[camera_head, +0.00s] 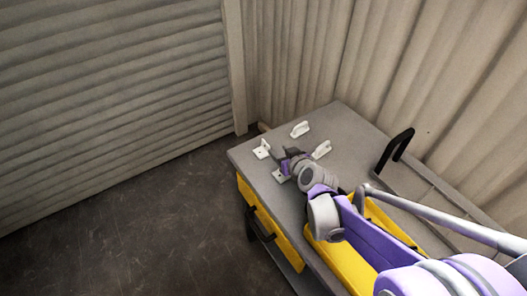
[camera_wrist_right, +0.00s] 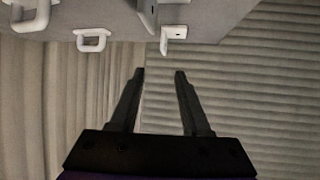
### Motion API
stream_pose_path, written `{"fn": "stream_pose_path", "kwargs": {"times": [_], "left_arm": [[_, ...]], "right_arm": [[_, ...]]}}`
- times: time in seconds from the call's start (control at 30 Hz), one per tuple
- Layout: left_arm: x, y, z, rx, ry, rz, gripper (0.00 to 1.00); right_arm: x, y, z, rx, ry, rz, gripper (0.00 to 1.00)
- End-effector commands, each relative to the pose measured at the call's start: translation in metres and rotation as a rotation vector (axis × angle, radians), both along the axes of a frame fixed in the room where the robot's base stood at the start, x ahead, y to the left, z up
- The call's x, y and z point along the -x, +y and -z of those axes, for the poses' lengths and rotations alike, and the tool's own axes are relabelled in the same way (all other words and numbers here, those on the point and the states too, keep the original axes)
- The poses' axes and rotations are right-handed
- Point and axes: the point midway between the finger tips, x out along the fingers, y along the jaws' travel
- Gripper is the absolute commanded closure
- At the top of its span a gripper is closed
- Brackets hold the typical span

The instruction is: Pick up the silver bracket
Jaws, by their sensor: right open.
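Several small pale pieces stand on the grey cart top. The greyest, which I take as the silver bracket (camera_head: 280,176), is at the near left edge, partly hidden by my right gripper (camera_head: 283,158). In the wrist view the silver bracket (camera_wrist_right: 148,14) is cut by the top edge. A white L-shaped bracket (camera_head: 262,149) stands to its upper left; it also shows in the wrist view (camera_wrist_right: 172,39) beyond the fingertips. My right gripper (camera_wrist_right: 160,72) is open, with nothing between its fingers, and appears above the top. My left gripper is not in view.
A black handle (camera_head: 394,150) rises at the right. Yellow panels (camera_head: 268,222) are below the top. Ribbed walls (camera_head: 110,90) are close behind; the dark floor at left is clear.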

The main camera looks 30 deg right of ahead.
Motion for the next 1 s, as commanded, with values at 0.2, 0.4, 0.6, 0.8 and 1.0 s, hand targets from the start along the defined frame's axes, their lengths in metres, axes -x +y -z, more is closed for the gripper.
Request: {"fn": "stream_pose_path", "kwargs": {"times": [0.2,0.4,0.6,0.8,1.0], "left_arm": [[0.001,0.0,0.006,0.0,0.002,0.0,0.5],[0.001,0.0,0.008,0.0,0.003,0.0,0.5],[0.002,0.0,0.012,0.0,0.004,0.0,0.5],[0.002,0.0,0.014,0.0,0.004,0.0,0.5],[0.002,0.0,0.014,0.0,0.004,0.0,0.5]], "right_arm": [[-0.028,-0.002,0.016,0.001,0.001,-0.003,0.53],[-0.038,-0.003,0.022,-0.001,0.001,-0.002,0.53],[-0.06,-0.003,0.04,-0.001,0.002,-0.004,0.53],[-0.077,-0.006,0.048,-0.001,0.002,-0.002,0.53],[-0.078,-0.006,0.048,-0.001,0.002,-0.002,0.53]]}}
